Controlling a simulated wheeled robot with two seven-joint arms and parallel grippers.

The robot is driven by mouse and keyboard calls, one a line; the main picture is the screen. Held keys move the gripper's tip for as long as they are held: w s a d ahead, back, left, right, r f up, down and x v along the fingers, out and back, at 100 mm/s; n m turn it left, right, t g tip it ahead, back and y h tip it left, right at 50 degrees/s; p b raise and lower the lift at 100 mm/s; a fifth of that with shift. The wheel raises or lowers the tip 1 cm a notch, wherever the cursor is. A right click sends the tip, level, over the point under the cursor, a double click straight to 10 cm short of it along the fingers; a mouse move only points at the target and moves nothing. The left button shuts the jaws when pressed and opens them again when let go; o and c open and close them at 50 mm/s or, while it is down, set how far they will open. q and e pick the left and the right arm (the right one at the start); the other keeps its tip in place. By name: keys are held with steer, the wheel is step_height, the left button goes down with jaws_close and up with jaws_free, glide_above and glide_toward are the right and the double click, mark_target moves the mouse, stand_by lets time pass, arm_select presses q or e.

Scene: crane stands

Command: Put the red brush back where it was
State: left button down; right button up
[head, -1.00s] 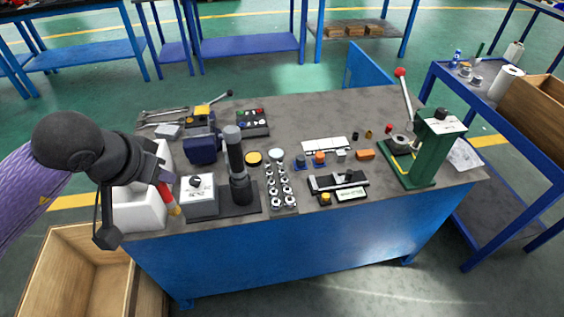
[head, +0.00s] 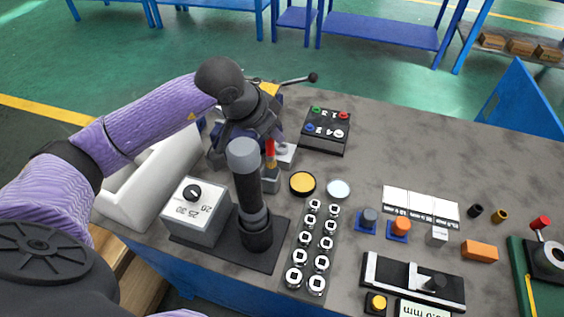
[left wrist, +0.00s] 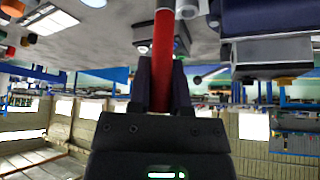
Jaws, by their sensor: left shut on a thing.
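The red brush (head: 270,149) is upright in my left gripper (head: 262,133), behind the black post in the head view. A yellowish band shows below its red part. In the left wrist view the red brush (left wrist: 163,55) runs between the two dark fingers of my left gripper (left wrist: 162,78), which are shut on it. Its lower end is partly hidden by the post and grey parts in the head view, so I cannot tell whether it touches anything. My right gripper is not in view.
A black post (head: 248,190) on a base with a white dial box (head: 197,211) stands in front. A rack of sockets (head: 312,246), a yellow tin (head: 302,183) and a button box (head: 325,131) are to the right. A white bin (head: 150,177) stands left.

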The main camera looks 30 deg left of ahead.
mark_target(267, 150)
arm_select(q)
step_height(267, 150, down, 6)
steer(key=shift+s+f+b, duration=0.1)
steer(key=shift+s+b, duration=0.05)
steer(key=shift+b, duration=0.7)
steer(key=shift+f, duration=0.1)
steer(key=c, duration=0.6)
jaws_free()
steer(key=shift+o, duration=0.2)
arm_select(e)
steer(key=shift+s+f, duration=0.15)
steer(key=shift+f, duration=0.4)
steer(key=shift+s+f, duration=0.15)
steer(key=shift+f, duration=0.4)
